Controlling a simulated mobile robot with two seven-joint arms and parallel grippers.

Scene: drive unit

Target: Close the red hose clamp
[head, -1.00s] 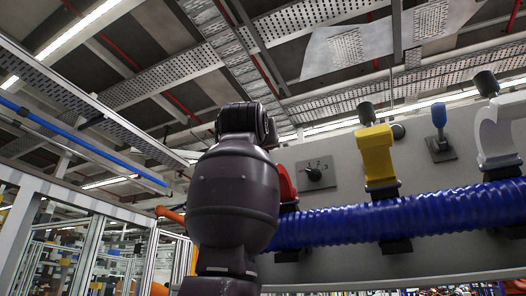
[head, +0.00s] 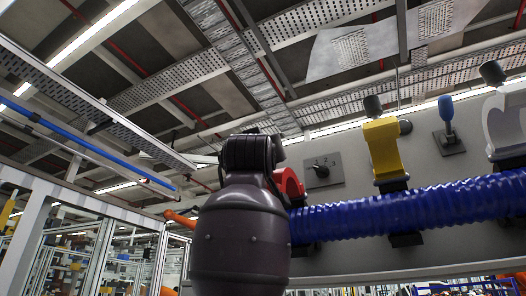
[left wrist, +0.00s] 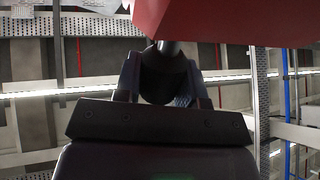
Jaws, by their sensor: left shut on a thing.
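The red hose clamp (head: 290,184) is in the head view at the left end of the blue hose (head: 410,208), partly hidden by my left arm. Its curved red upper part stands raised above the hose. In the left wrist view, a large red surface (left wrist: 225,20) of the clamp fills the top. Below it, my left gripper (left wrist: 166,88) is shut on the clamp's dark round knob (left wrist: 165,75). In the head view this gripper is hidden behind the arm. My right gripper is in neither view.
A yellow clamp (head: 382,148) and a white clamp (head: 505,125) stand raised along the hose to the right. An orange part (head: 180,219) shows left of my arm.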

